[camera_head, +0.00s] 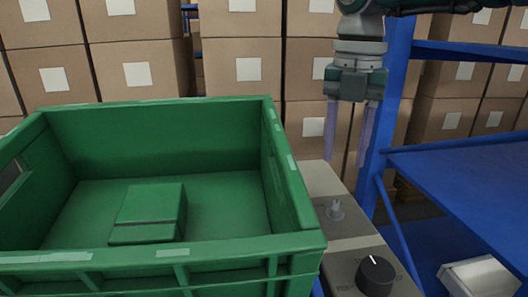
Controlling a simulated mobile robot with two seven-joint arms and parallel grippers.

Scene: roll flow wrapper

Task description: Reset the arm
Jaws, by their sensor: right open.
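My right gripper (349,134) hangs from my arm at the upper right, pointing down. Its two pale fingers are apart with nothing between them. It is above a grey machine panel, to the right of the green crate (294,190). My left gripper is not in view.
The crate stands at the left and holds a green box-shaped item (150,208) on its floor. A blue rack (470,180) stands at the right, with a white object (480,276) below. Stacked cardboard boxes (240,45) fill the back.

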